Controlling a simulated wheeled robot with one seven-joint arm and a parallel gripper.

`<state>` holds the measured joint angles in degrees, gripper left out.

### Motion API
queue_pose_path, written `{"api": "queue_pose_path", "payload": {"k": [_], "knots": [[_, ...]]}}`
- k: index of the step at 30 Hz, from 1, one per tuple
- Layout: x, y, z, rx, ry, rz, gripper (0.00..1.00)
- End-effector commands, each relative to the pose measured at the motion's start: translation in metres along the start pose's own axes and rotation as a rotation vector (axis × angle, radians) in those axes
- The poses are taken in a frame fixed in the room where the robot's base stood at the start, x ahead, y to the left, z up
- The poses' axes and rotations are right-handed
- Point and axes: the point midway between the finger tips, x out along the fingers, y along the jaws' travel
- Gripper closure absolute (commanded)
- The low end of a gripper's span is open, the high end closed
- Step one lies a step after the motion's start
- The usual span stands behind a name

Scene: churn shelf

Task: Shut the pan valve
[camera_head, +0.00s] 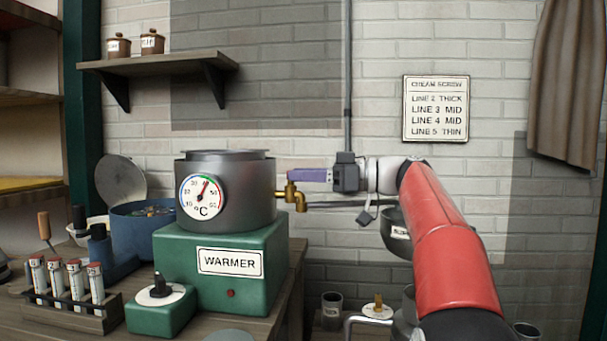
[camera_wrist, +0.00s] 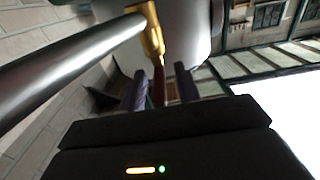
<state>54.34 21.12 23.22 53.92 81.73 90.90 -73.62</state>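The grey metal pan (camera_head: 225,200) with a round °C dial (camera_head: 203,197) sits on the green warmer box. Its brass valve (camera_head: 295,197) sticks out on the right side, and the brass also shows in the wrist view (camera_wrist: 153,38). My gripper (camera_head: 292,175) is level and points left at the top of the valve. In the wrist view my gripper's purple fingers (camera_wrist: 160,80) are apart, with a thin dark red valve handle (camera_wrist: 158,86) between them. Gaps show beside the handle, so the fingers look open around it. In the head view the handle is hidden by the fingers.
A grey pipe (camera_head: 335,204) runs right from the valve, close below my gripper; it looms large in the wrist view (camera_wrist: 70,65). A labelled bowl (camera_head: 398,232) hangs below my arm. Test tubes (camera_head: 68,281) and a blue pot (camera_head: 143,235) stand left.

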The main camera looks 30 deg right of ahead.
Motion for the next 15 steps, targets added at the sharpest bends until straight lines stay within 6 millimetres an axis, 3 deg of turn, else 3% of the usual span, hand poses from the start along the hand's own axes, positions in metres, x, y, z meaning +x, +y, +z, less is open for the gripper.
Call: {"api": "queue_pose_path", "payload": {"k": [9, 15], "knots": [[0.0039, -0.0001, 0.0001, -0.001, -0.001, 0.000, 0.67], [0.0037, 0.0000, 0.0002, 0.000, -0.001, 0.000, 0.93]]}}
